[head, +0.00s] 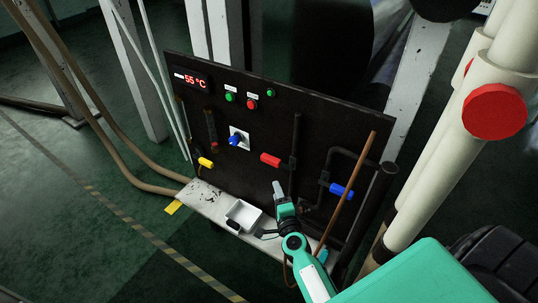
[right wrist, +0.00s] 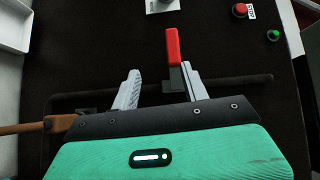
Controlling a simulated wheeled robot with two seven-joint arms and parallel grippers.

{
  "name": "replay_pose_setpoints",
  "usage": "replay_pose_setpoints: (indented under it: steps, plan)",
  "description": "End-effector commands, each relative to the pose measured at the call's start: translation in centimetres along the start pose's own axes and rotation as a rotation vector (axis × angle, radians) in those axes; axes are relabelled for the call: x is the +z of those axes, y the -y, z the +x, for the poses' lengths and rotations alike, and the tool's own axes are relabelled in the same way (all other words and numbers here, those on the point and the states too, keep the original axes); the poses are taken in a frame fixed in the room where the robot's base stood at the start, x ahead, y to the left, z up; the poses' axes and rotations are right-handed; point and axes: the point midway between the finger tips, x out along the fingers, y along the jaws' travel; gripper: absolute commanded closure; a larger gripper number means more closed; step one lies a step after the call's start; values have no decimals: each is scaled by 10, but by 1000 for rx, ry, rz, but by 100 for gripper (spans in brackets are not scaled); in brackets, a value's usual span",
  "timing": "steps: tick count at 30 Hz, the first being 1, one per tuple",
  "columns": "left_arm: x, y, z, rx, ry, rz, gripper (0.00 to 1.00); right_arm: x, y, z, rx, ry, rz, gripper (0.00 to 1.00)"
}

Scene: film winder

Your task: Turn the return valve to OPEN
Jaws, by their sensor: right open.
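The dark panel (head: 220,130) carries three coloured valve levers: yellow (head: 205,162), red (head: 271,160) and blue (head: 341,191). No readable label shows which is the return valve. My right gripper (head: 279,190) is in front of the panel, just below the red lever in the head view. In the right wrist view its fingers (right wrist: 160,86) are spread and hold nothing. The red lever (right wrist: 173,46) lies beside the inner side of the right-hand finger and extends beyond the fingertips; I cannot tell whether they touch. My left gripper is not in view.
The panel has a red 55 °C display (head: 192,80), a blue knob (head: 236,140) and green and red buttons (head: 252,104). A white tray (head: 243,215) sits on the ledge below. Pipes (head: 297,150) and a brown rod (head: 347,200) stand close to my right arm.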

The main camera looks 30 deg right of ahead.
Motion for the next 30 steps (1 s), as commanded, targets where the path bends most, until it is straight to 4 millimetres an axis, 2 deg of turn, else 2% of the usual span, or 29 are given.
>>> replay_pose_setpoints:
  steps: [1, 4, 8, 24, 30]
  plan:
    - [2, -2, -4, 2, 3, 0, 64, -4, 12, 1, -15, -11, 25, 55]
    - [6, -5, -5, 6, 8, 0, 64, -6, 21, 6, -29, -20, 46, 55]
    - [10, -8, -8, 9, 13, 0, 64, -7, 22, 19, -30, -20, 46, 55]
    - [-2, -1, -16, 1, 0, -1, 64, -8, 23, 113, -28, -18, 42, 55]
    - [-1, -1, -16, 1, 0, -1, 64, -8, 22, 133, -26, -18, 43, 55]
